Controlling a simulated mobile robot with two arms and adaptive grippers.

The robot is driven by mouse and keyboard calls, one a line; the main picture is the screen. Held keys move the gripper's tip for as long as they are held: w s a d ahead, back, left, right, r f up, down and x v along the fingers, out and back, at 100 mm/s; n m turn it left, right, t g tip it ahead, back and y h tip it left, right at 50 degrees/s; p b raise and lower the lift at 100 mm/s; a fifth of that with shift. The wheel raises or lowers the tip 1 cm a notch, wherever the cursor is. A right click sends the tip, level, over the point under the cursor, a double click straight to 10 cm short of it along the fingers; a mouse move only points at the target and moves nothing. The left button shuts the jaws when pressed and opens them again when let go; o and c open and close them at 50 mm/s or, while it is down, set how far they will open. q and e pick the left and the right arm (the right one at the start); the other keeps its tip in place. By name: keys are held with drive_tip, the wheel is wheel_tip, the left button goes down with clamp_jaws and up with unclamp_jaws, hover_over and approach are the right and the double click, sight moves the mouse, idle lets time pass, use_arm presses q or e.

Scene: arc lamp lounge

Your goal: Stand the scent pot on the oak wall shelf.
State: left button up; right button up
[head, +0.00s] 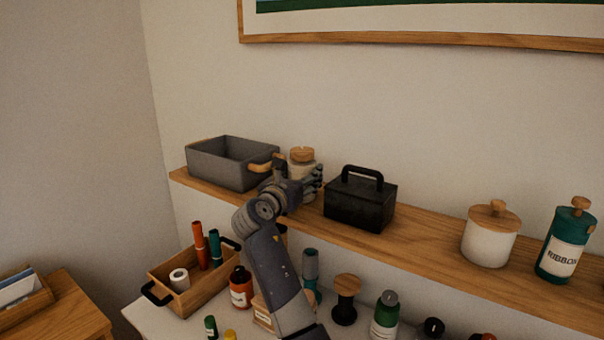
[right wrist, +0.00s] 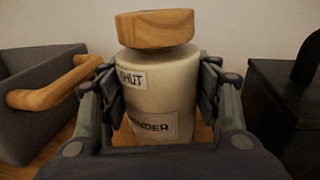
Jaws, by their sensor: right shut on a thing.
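The scent pot (head: 302,158) is a cream jar with a round wooden lid. In the right wrist view the pot (right wrist: 160,90) is upright, with a label reading SHUT and a lower label partly hidden. My right gripper (head: 304,180) is shut on it, with a finger on each side (right wrist: 158,95). The pot is at the oak wall shelf (head: 425,232), between a grey bin and a black box. Its base is hidden, so I cannot tell whether it touches the shelf. My left gripper is not in view.
The grey bin (head: 222,168) with a wooden handle is close on the left; the black handled box (head: 360,203) is close on the right. A white jar (head: 489,242) and green RIBBON jar (head: 556,252) stand farther right. Below are a wooden tray (head: 205,290) and several bottles.

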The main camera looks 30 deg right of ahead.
drive_tip(key=o, duration=1.4)
drive_tip(key=shift+a, duration=0.1)
drive_tip(key=b+v, duration=0.3)
drive_tip(key=v, duration=0.9)
